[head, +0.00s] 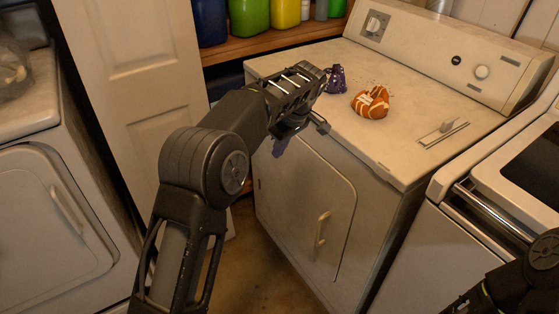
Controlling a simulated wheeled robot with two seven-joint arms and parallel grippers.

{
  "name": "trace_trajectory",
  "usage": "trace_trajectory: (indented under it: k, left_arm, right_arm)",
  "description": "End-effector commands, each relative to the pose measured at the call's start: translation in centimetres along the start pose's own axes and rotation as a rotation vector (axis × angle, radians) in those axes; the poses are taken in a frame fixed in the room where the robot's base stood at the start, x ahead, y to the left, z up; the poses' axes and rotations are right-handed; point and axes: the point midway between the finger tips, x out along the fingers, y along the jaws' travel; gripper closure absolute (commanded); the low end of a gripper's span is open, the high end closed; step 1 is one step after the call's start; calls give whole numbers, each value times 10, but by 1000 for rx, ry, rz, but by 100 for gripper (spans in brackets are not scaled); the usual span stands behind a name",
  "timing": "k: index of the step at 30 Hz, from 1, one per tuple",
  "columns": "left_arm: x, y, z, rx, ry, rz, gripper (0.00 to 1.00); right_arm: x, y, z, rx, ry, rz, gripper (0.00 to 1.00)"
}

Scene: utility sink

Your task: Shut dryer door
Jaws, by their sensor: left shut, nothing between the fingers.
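The dryer (400,160), a white machine with knobs on its back panel, stands right of centre in the head view. Its front door (297,195) has a pale handle (321,229) and looks flush with the front, or nearly so; I cannot tell if it is latched. My left gripper (300,128) is at the top front edge of the dryer, above the door, and hides part of that edge. It is shut and empty; contact with the dryer cannot be told. My right arm shows at the lower right corner; its gripper is not in view.
An orange-and-white item (370,102) and a small purple item (336,79) lie on the dryer top. Another white machine (55,210) stands left, a stove-like appliance (515,190) right. Coloured bottles (249,18) stand on a shelf behind. Some floor (265,265) is clear.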

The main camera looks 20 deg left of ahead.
Motion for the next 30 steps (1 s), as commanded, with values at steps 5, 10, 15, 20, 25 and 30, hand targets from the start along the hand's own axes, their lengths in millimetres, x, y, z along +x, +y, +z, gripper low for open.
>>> trace_trajectory:
  k: [5, 10, 15, 20, 25, 30]
  left_arm:
    - [-35, 12, -9, 0, 1, 1, 100]
    - [-52, 17, -14, 0, 1, -2, 100]
    - [-53, 18, -14, 1, 0, -2, 100]
    - [-52, 18, -14, 0, 0, -1, 100]
    - [-43, 18, -9, 25, -12, -2, 100]
    - [7, 18, 17, 159, -79, 15, 100]
  right_arm:
    - [-8, -3, 0, 0, 0, 0, 64]
    - [-20, -8, 0, 1, 0, -1, 64]
    - [-20, -8, 0, 1, 0, -1, 64]
    - [-20, -8, 0, 1, 0, -1, 64]
    - [-21, -8, 0, 1, 0, -1, 64]
    - [-26, -10, 0, 1, 0, -1, 64]
